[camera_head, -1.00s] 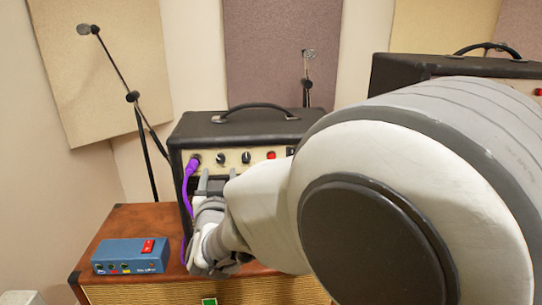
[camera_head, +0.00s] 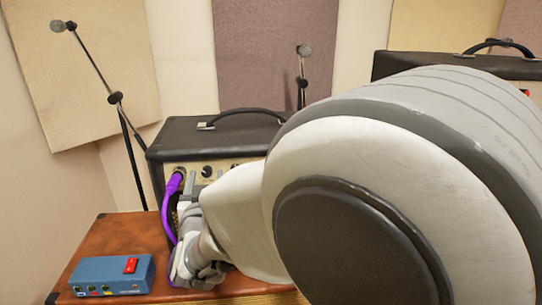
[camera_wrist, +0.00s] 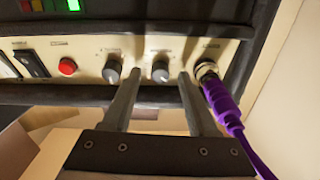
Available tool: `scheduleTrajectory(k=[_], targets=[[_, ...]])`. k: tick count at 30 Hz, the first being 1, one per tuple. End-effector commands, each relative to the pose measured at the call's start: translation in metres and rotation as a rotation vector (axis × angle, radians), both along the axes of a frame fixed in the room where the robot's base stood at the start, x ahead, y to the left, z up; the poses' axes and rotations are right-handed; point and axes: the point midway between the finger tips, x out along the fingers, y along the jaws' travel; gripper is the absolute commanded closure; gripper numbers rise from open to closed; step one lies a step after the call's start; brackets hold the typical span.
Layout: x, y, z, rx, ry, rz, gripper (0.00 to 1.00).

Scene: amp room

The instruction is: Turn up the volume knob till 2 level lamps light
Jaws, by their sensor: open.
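The small black amp (camera_head: 215,138) stands on a brown cabinet, its cream panel partly hidden by my arm. In the wrist view the panel shows two dark knobs, one (camera_wrist: 160,70) beside the cable jack and one (camera_wrist: 112,72) further left. The labels are too blurred to tell which is the volume knob. My gripper (camera_wrist: 158,74) is open, its fingers on either side of the knob beside the jack; contact cannot be told. It also shows in the head view (camera_head: 197,183). One level lamp (camera_wrist: 73,5) shines green; several beside it (camera_wrist: 38,5) look dark.
A purple cable (camera_wrist: 226,105) is plugged in close beside one finger. A red round lamp or button (camera_wrist: 67,66) and a dark switch (camera_wrist: 32,63) are on the panel. A blue box (camera_head: 112,275) lies on the brown cabinet (camera_head: 115,237). Microphone stands are behind.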

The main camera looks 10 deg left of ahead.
Motion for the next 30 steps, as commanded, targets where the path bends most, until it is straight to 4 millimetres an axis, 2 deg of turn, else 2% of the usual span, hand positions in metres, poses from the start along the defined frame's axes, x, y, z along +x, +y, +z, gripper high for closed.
scheduleTrajectory(k=[17,27,30], targets=[[-0.0038,0.0012,0.0000,0.000,0.000,0.001,0.41],[-0.0037,0.0012,0.0000,0.000,0.000,0.001,1.00],[-0.0037,0.0012,0.0000,0.000,0.000,0.001,1.00]])
